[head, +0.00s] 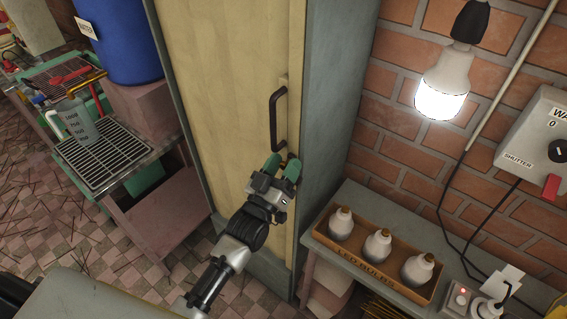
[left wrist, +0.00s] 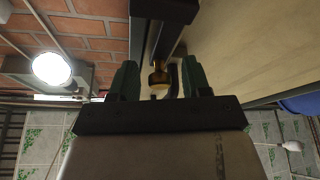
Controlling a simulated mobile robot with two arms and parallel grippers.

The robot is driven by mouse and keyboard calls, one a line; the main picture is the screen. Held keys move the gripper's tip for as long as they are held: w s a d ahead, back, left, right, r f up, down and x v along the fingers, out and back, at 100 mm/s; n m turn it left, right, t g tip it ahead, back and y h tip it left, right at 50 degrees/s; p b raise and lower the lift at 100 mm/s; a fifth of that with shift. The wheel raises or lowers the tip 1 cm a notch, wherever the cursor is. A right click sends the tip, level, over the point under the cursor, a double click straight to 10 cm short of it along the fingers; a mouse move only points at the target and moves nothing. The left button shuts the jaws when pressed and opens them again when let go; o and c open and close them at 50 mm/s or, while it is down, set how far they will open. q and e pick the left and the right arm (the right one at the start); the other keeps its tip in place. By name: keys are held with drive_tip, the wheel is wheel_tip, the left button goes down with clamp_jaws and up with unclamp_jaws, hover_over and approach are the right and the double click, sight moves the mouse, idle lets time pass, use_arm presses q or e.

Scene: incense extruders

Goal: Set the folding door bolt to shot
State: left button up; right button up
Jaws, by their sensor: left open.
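The folding door (head: 225,90) is a tall pale-yellow panel in a grey-green frame, with a dark pull handle (head: 274,120) near its right edge. My left gripper (head: 282,167), with green fingertips, is at the door's right edge just below the handle. In the left wrist view, its fingers (left wrist: 158,82) are apart, with a small brass knob (left wrist: 158,77) showing between them. The knob appears to belong to the bolt; I cannot tell whether the fingers touch it. In the head view the bolt is mostly hidden by the gripper, and its position cannot be read. My right gripper is not in view.
A grey bench on the right holds a box of LED bulbs (head: 346,253). A lit bulb (head: 440,85) hangs before the brick wall, near a grey switch box (head: 545,140). A wire rack (head: 100,150) and blue barrel (head: 120,40) stand left of the door.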

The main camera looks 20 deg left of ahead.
use_arm(q)
drive_tip(key=shift+c, duration=0.2)
clamp_jaws()
wheel_tip(320, 180, down, 3)
drive_tip(key=shift+f+b, duration=0.1)
drive_tip(key=shift+b, duration=1.05)
drive_tip(key=shift+o, duration=0.2)
unclamp_jaws()
drive_tip(key=b+v, duration=0.3)
drive_tip(key=v, duration=0.8)
